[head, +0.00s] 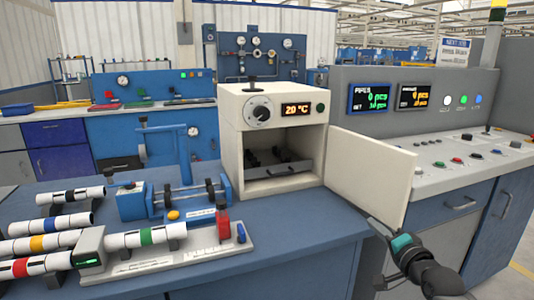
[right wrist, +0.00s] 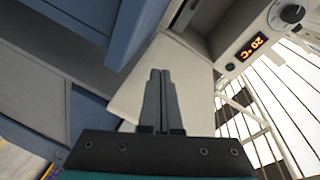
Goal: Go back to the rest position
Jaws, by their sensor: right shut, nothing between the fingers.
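My right gripper (head: 374,222) is at the lower right, just in front of the open oven door. Its wrist and arm come in from the bottom right. In the right wrist view the two fingers (right wrist: 160,76) are together with nothing between them, and the cream door (right wrist: 128,100) shows behind them. I cannot tell whether they touch the door. My left gripper is out of view.
The cream oven (head: 232,125) reads 20 °C; its door (head: 372,170) stands open to the right. White banded pipes (head: 42,243) lie at the left of the blue table (head: 290,240). A green-banded pipe (head: 125,239) rests on a grey fixture. A control console (head: 435,150) stands right.

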